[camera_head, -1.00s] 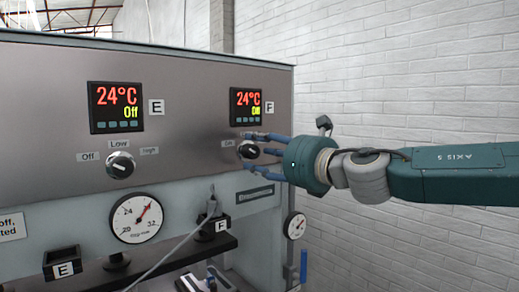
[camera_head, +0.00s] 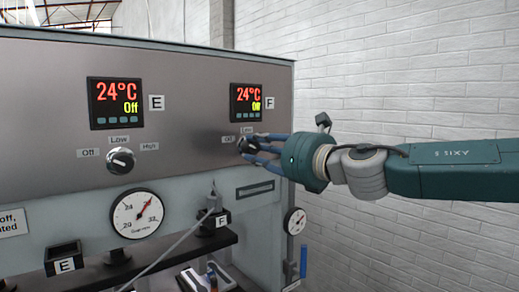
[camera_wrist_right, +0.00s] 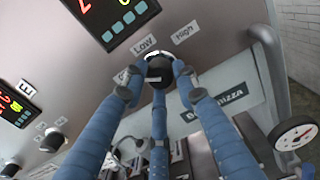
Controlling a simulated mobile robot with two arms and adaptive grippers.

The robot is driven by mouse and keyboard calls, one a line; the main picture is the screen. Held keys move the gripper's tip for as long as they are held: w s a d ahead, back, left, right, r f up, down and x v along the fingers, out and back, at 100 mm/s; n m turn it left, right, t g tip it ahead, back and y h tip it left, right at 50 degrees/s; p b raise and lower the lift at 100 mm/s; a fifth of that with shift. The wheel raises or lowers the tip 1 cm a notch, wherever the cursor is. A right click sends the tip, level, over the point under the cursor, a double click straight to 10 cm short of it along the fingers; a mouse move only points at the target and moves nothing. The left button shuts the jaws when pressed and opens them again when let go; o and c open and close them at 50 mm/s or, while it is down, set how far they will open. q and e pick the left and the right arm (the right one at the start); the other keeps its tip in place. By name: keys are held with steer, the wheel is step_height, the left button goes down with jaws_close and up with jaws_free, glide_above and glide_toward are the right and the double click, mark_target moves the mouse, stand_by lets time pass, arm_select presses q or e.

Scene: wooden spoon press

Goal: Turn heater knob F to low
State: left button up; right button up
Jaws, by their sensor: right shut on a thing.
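Heater knob F (camera_head: 243,145) is a dark knob on the steel panel, below the F display (camera_head: 246,103). My right gripper (camera_head: 258,147) has its blue fingers shut around the knob. In the right wrist view, knob F (camera_wrist_right: 158,68) sits between the fingertips of the right gripper (camera_wrist_right: 157,78). The Low label (camera_wrist_right: 145,43) is above the knob and the High label (camera_wrist_right: 186,32) to its upper right; the Off label is partly hidden by a finger. The F display reads 24°C, with a yellow line too unclear to read. The knob's pointer is hard to make out. My left gripper is not in view.
Knob E (camera_head: 121,160) and the E display (camera_head: 115,103), reading 24°C and Off, are on the left. A round gauge (camera_head: 138,213) and a dark shelf (camera_head: 130,262) are below. A small gauge (camera_head: 295,221) is at the right side. A brick wall stands behind.

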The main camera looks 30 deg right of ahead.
steer(key=shift+d+r+m, duration=0.1)
steer(key=shift+r+m, duration=0.2)
steer(key=shift+m, duration=0.2)
steer(key=m+p, duration=0.2)
steer(key=m, duration=0.3)
steer(key=shift+r, duration=0.15)
steer(key=m+p, duration=0.2)
steer(key=m, duration=0.3)
steer(key=shift+d, duration=0.1)
steer(key=shift+m, duration=0.3)
steer(key=o, duration=1.1)
steer(key=shift+o, duration=0.2)
steer(key=shift+f, duration=0.25)
